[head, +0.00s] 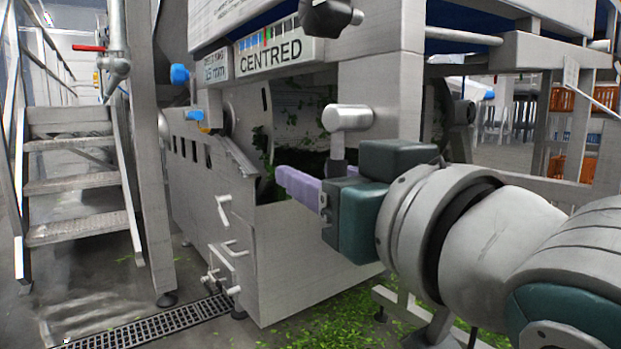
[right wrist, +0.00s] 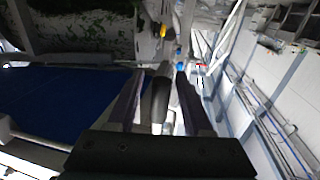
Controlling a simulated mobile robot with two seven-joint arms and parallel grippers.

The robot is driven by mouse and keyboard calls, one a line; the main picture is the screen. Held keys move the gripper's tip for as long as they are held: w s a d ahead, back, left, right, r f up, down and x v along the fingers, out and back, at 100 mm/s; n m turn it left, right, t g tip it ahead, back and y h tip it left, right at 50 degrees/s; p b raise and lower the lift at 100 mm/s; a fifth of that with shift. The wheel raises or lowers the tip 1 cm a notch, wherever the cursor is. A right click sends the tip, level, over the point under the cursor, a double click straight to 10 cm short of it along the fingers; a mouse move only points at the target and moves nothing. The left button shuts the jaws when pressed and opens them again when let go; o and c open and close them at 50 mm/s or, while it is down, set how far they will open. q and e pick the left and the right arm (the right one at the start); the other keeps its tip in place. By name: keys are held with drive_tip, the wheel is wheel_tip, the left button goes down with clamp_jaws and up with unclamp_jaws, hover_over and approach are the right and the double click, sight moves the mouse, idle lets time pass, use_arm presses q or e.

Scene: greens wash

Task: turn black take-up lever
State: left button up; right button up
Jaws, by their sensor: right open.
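The black take-up lever (head: 338,166) hangs down from a light grey round hub (head: 348,118) on the machine's front post. Its lower part is hidden behind my right gripper in the head view. My right gripper (head: 300,186) has pale purple fingers pointing left, just below the hub. In the right wrist view, the dark lever (right wrist: 157,100) stands between the two open fingers of the gripper (right wrist: 158,88). I cannot tell whether either finger touches it. My left gripper is not in view.
A black knob (head: 328,16) juts out above the hub. A "CENTRED" sign (head: 270,55) is on the machine. A grey tank (head: 285,255) with handles stands below. Metal steps (head: 80,180) are at left. Green scraps litter the floor by a drain grate (head: 150,325).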

clamp_jaws()
idle(1.3)
